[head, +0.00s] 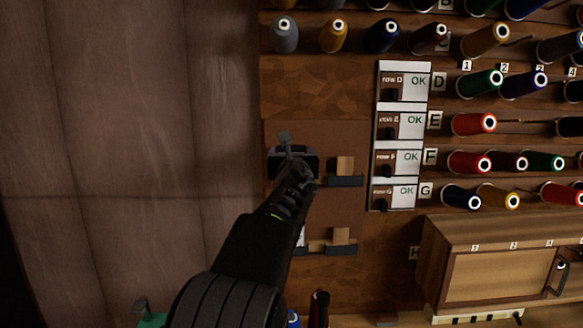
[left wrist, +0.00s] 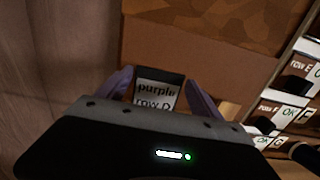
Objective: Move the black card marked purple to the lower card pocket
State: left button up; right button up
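The black card (left wrist: 158,92), with a white label reading "purple" and "row D", shows in the left wrist view between the two fingers of my left gripper (left wrist: 160,78). The fingers flank its side edges closely; I cannot tell whether they touch it. In the head view my left gripper (head: 293,158) is at the upper ledge on the brown panel and hides most of the card. The lower card pocket (head: 340,250) is a dark ledge with a wooden block, below the upper one, partly hidden by my left arm. My right gripper is not in view.
A column of white row cards (head: 401,135) marked "OK" stands right of the panel. Thread spools (head: 472,162) on pegs fill the right side. A wooden cabinet (head: 500,270) juts out at the lower right. Bare boards (head: 130,130) cover the left.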

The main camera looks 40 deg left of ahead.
pick_arm(q)
jog(key=c, duration=0.5)
jog(key=shift+r+p, duration=1.65)
jog(key=shift+r, duration=0.85)
jog(key=shift+c, duration=0.2)
